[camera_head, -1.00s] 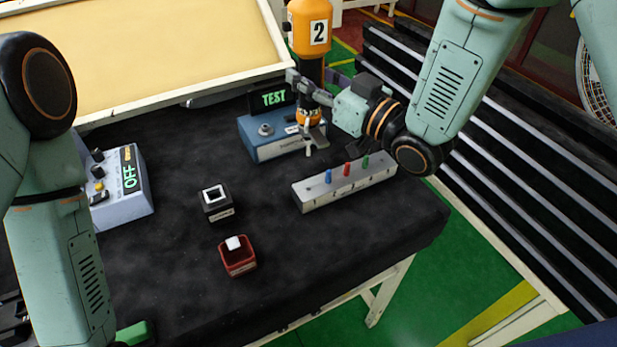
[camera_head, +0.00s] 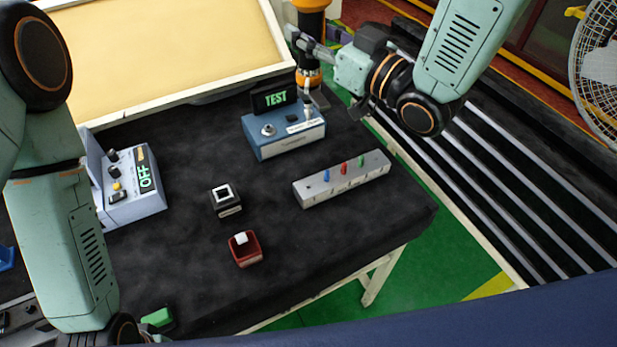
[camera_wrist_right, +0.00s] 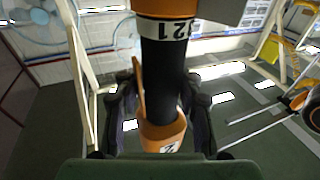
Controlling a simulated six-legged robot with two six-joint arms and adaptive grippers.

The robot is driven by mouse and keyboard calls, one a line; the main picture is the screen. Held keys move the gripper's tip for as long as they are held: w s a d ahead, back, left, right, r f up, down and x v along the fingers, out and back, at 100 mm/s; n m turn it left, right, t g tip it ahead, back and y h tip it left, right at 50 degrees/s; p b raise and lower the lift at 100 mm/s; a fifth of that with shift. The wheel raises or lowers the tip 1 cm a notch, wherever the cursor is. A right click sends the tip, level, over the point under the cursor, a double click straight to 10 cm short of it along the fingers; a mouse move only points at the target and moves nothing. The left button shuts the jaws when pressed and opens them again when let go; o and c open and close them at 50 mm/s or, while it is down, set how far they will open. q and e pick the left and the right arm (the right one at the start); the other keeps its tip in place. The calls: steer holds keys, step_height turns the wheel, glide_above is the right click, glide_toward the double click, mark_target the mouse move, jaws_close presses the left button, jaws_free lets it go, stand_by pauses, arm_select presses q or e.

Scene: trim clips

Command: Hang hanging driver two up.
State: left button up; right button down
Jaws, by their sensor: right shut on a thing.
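Hanging driver two (camera_head: 311,30) is an orange tool with a dark grip, upright at the top edge of the head view, its upper part cut off. My right gripper (camera_head: 314,47) is shut on its dark grip, beyond the blue tester box. In the right wrist view the dark grip of the driver (camera_wrist_right: 164,70) stands between the two fingers (camera_wrist_right: 163,92), with orange parts above and below. What it hangs from does not show. My left arm comes down the left side of the head view; its gripper is out of view.
On the black table (camera_head: 190,270) stand a blue TEST box (camera_head: 285,140), a grey strip with coloured pegs (camera_head: 343,179), a black holder (camera_head: 226,202), a red bin (camera_head: 245,249) and a grey OFF unit (camera_head: 130,185). A dark slatted conveyor (camera_head: 480,190) lies right. A cream board (camera_head: 160,50) stands behind.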

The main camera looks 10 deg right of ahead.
step_height(320, 180, up, 2)
steer(key=shift+w+a+r, duration=0.1)
steer(key=shift+a+r, duration=0.1)
steer(key=w+a+r+n+g+y, duration=0.2)
steer(key=w+a+n+g+y, duration=0.1)
steer(key=a+g, duration=0.3)
steer(key=shift+w+a+n+y, duration=0.2)
steer(key=shift+a+n+y, duration=0.6)
steer(key=shift+n+y, duration=0.1)
steer(key=shift+f, duration=0.1)
jaws_free()
stand_by(0.4)
stand_by(0.4)
steer(key=shift+d, duration=0.1)
